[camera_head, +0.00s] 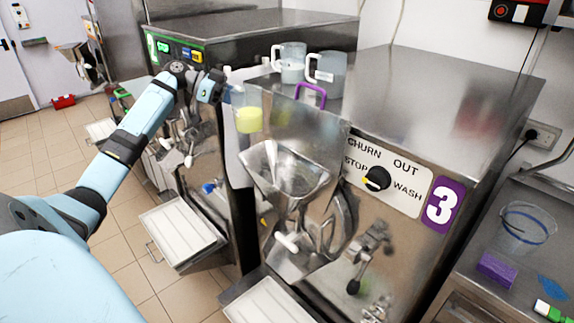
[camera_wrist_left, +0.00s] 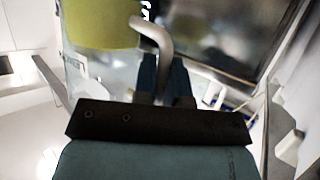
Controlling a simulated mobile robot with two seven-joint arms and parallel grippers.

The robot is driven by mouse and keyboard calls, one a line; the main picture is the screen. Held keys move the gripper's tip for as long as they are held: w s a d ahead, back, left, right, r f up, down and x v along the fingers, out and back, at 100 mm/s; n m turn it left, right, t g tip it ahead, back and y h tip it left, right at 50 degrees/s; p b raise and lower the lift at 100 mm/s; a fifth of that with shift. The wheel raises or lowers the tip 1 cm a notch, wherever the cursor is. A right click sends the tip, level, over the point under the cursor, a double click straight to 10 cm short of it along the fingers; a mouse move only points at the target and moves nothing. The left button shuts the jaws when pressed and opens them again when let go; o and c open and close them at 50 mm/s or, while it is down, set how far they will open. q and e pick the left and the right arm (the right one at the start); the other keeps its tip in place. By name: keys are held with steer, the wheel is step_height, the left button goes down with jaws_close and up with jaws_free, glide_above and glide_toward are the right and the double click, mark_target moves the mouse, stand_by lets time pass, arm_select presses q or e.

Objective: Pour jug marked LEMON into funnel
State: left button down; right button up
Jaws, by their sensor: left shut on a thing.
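A clear jug holding yellow liquid (camera_head: 248,120) is at the left front of machine 3. It also fills the upper left of the left wrist view (camera_wrist_left: 100,25). My left gripper (camera_head: 226,92) is shut on the jug's handle (camera_wrist_left: 152,45). The jug looks about upright, up and to the left of the steel funnel-like hopper (camera_head: 314,180) on the machine's front. My right gripper is not in view.
Two more jugs (camera_head: 291,62) (camera_head: 329,73) stand on the machine tops, near a purple handle (camera_head: 311,95). A control plate with a black knob (camera_head: 377,178) is right of the hopper. A side bench (camera_head: 497,223) holds a clear tub (camera_head: 525,232) and a purple block (camera_head: 496,268).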

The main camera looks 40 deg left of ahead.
arm_select(q)
steer(key=shift+s+a, duration=0.1)
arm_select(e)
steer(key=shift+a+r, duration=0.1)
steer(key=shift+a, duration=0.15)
arm_select(q)
steer(key=shift+r, duration=0.1)
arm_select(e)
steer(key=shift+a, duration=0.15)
